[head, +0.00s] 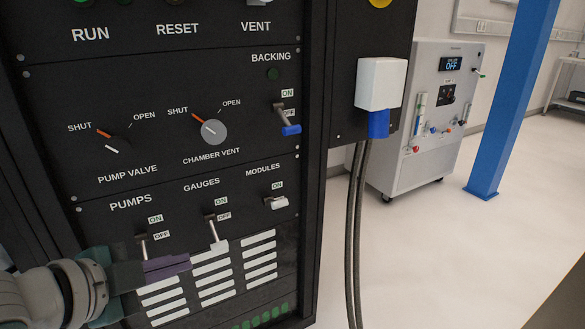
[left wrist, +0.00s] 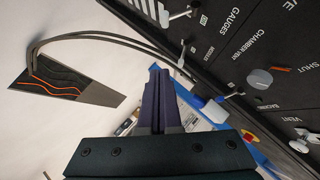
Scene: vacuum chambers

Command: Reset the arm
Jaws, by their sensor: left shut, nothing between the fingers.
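My left gripper (head: 182,264) comes in from the lower left in the head view, in front of the lower part of the black control panel (head: 310,110). Its purple fingers are shut with nothing between them. They are just below the PUMPS switch (head: 143,245); I cannot tell whether they touch it. In the left wrist view the closed fingers (left wrist: 157,88) point up the picture, with the panel (left wrist: 225,55) to the right. My right gripper is not in view.
The panel carries the GAUGES switch (head: 214,229), MODULES switch (head: 277,203), blue-tipped BACKING switch (head: 287,122) and two dials. A white box with a blue plug (head: 378,123) and hanging cables stands right. A white wheeled cabinet (head: 400,165) and blue post (head: 512,95) stand beyond; floor between is clear.

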